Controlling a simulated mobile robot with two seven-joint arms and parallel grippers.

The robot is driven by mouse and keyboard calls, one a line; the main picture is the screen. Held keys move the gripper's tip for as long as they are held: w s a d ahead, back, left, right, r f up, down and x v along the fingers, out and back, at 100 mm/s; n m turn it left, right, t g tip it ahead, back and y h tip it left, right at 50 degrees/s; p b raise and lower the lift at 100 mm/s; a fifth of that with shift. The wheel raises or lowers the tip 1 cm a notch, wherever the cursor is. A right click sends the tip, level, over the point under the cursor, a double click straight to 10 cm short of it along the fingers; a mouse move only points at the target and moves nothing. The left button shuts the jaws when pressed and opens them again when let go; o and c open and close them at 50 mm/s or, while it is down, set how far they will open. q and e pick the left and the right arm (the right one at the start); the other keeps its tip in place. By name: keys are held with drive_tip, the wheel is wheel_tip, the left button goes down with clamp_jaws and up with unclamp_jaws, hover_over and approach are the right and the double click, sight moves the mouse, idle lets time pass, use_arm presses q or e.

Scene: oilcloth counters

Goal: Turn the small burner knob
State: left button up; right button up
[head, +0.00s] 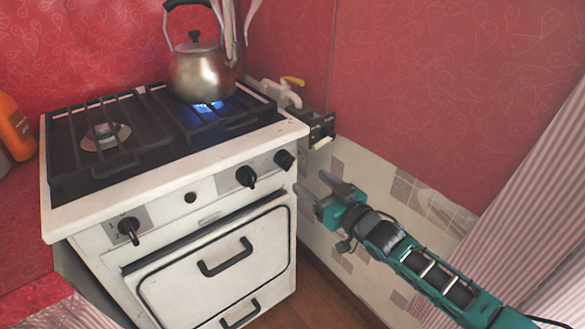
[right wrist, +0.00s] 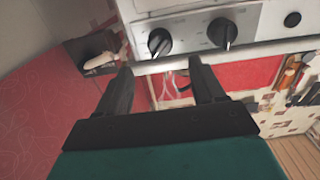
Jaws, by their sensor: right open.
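A white stove (head: 170,170) has several dark knobs on its front panel. One knob (head: 128,229) is at the left beside printed markings, another (head: 246,176) is right of centre, and the last (head: 284,159) is at the right end. I cannot tell which one is the small burner knob. My right gripper (head: 322,190) is open and empty, to the right of the stove front and apart from the knobs. In the right wrist view, the right-end knob (right wrist: 160,42) shows just beyond the fingertips, with the other knob (right wrist: 222,32) to its right. My left gripper is not in view.
A metal kettle (head: 202,72) stands over a blue flame at the back right. The left burner (head: 105,136) is bare. The oven door handle (head: 225,258) juts out below the panel. A tiled wall (head: 400,215) is close on the right, and a striped curtain (head: 520,215) hangs nearer.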

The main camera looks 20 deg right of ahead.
sight(291, 166)
drive_tip(key=b+x, duration=0.1)
drive_tip(key=x, duration=0.6)
drive_tip(key=shift+f, duration=0.1)
drive_tip(key=shift+b+x, duration=0.4)
drive_tip(key=shift+x, duration=0.4)
drive_tip(key=c, duration=1.1)
